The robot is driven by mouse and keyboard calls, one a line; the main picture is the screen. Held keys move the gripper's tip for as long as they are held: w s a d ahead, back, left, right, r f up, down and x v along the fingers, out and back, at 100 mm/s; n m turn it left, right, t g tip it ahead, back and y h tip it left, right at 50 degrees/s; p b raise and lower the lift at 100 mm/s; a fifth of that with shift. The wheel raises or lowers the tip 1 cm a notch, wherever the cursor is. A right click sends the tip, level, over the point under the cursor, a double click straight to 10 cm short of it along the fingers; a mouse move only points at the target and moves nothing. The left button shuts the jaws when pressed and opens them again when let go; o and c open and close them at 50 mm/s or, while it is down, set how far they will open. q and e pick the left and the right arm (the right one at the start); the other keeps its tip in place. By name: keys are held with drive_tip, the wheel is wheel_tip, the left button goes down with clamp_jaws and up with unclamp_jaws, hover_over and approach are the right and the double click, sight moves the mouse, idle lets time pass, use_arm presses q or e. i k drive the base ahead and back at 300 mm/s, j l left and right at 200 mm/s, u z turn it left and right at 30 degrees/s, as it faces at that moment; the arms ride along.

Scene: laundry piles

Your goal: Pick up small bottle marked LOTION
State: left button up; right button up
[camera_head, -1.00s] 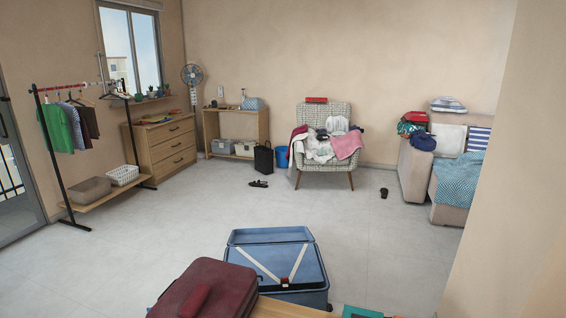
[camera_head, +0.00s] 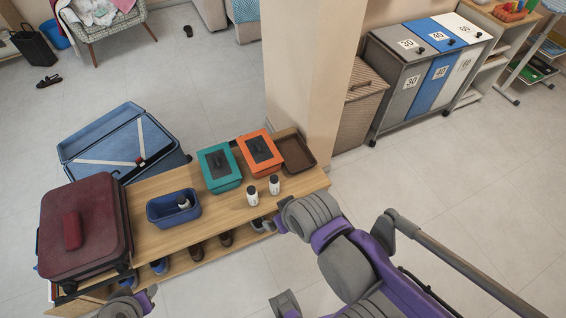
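Two small white bottles with dark tops stand upright on the wooden bench, a left one (camera_head: 252,196) and a right one (camera_head: 274,185). A third small bottle (camera_head: 184,203) is inside the blue open bin (camera_head: 165,216). Lettering is too small to read, so I cannot tell which is marked LOTION. My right arm (camera_head: 345,255) reaches up near the bench's right end, close to the two bottles; its fingers cannot be made out. A grey and purple end of my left arm (camera_head: 130,303) shows at the bottom left, apart from the bottles; its fingers are unclear.
The bench (camera_head: 225,205) also holds a maroon suitcase (camera_head: 85,225), a teal box (camera_head: 219,168), an orange box (camera_head: 259,153) and a brown tray (camera_head: 296,155). Shoes sit on its lower shelf. An open blue suitcase (camera_head: 125,145) lies behind; a wall pillar (camera_head: 308,80) stands beyond.

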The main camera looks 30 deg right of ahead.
sight(274, 189)
drive_tip(key=z, duration=1.05)
drive_tip(key=i+l+z, duration=0.25)
drive_tip(key=i+l, duration=0.5)
